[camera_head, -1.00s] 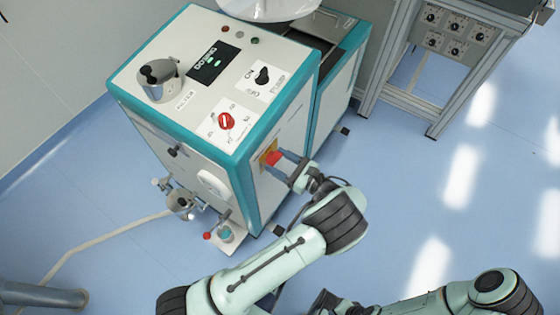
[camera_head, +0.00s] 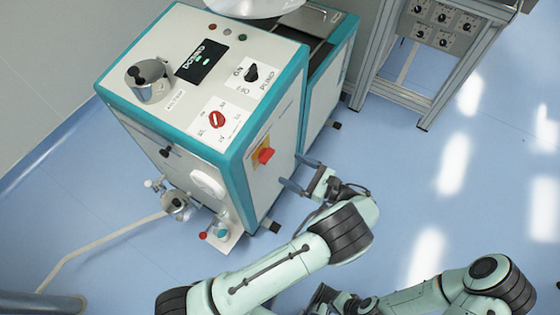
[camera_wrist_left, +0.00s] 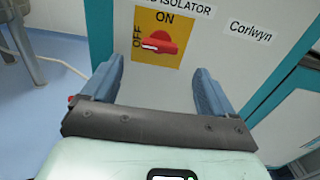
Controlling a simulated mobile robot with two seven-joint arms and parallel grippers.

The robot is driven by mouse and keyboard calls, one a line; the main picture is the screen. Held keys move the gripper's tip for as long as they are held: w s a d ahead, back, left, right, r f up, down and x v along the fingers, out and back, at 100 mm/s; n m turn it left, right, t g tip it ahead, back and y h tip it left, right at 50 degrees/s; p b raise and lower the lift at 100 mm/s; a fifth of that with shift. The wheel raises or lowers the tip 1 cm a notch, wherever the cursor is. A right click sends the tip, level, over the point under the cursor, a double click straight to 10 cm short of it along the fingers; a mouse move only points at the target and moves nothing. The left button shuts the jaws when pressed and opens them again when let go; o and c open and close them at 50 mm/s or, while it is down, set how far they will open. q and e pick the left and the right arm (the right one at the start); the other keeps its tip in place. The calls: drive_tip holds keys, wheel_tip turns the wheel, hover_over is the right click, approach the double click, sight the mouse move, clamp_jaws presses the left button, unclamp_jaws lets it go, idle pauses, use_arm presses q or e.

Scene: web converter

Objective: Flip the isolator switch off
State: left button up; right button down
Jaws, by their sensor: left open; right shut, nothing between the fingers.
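The isolator switch (camera_head: 264,155) is a red knob on a yellow plate on the side of the white and teal machine. In the left wrist view the red knob (camera_wrist_left: 158,43) lies roughly level, its handle towards the OFF label at the left; ON is printed above. My left gripper (camera_head: 298,174) is open and empty, to the right of the switch and apart from it. Its two blue-grey fingers (camera_wrist_left: 158,82) spread below the plate in the wrist view. My right gripper (camera_head: 322,299) shows only in part at the bottom edge, its fingertips hard to make out.
The machine top (camera_head: 190,110) carries a red rotary switch (camera_head: 217,119), a black knob (camera_head: 251,73) and a display (camera_head: 203,60). A metal frame with a control box (camera_head: 437,25) stands at the back right. A hose (camera_head: 105,246) runs over the blue floor at left. Floor at right is clear.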

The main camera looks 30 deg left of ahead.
use_arm(q)
drive_tip(key=d, duration=0.5)
drive_tip(key=shift+s+d, duration=0.25)
drive_tip(key=shift+d, duration=0.05)
drive_tip(key=shift+a, duration=0.1)
drive_tip(key=s+a+f+n+g+h+p, duration=0.1)
drive_tip(key=s+a+f+g+h+p, duration=0.2)
drive_tip(key=s+a+f, duration=0.4)
drive_tip(key=s+a+f+n+g+h+p, duration=0.1)
drive_tip(key=s+a+f+n+g+h, duration=0.15)
drive_tip(key=s+f+h, duration=0.4)
drive_tip(key=s+d+f+n+g+h+p, duration=0.2)
drive_tip(key=s+f+n+g+h, duration=0.1)
drive_tip(key=s+f+n+h, duration=0.25)
drive_tip(key=s+d+r+n+t+h+p, duration=0.4)
drive_tip(key=s+r+n+t+h+p, duration=0.1)
drive_tip(key=n, duration=0.8)
drive_tip(key=shift+s+d+r+n+t+h, duration=0.2)
drive_tip(key=shift+s+d+n+t+h, duration=0.1)
drive_tip(key=shift+t+h, duration=0.45)
